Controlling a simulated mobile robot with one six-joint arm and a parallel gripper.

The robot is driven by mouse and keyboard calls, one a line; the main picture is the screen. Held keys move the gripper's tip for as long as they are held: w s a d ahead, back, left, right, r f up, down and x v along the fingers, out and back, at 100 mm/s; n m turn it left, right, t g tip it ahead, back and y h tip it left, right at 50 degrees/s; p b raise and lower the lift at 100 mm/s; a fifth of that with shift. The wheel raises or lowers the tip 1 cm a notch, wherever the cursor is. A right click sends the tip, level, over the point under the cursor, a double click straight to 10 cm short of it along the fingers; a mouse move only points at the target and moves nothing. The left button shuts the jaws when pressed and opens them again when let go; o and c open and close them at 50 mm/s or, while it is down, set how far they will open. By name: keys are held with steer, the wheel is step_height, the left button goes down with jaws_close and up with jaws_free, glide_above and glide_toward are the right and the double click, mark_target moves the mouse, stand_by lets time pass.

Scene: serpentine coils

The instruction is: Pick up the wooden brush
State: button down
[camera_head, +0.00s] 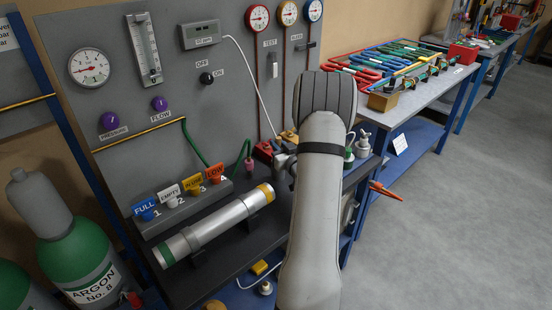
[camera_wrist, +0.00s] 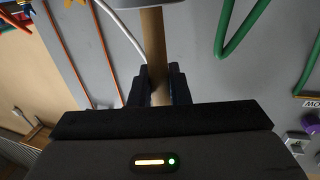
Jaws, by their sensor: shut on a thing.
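In the wrist view, the wooden brush (camera_wrist: 152,46) shows as a tan, round handle running from the top edge down between the dark fingers of my gripper (camera_wrist: 158,88). My gripper is shut on this handle. The handle's lower end is hidden by the fingers and gripper body. A pale grey piece crosses its top at the picture edge; I cannot tell whether it belongs to the brush. In the head view, my arm covers the gripper and I cannot make out the brush.
A grey gauge panel (camera_head: 110,125) stands behind the bench. A metal cylinder (camera_head: 215,226) lies left of my arm. Green tubing (camera_wrist: 243,28) and a white cable (camera_wrist: 123,30) show close to the handle. Argon bottles (camera_head: 80,255) stand at lower left. Open floor (camera_head: 470,210) lies right.

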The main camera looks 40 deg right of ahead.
step_height(320, 180, up, 10)
steer(key=shift+r+b, duration=0.1)
steer(key=shift+b, duration=0.35)
stand_by(0.6)
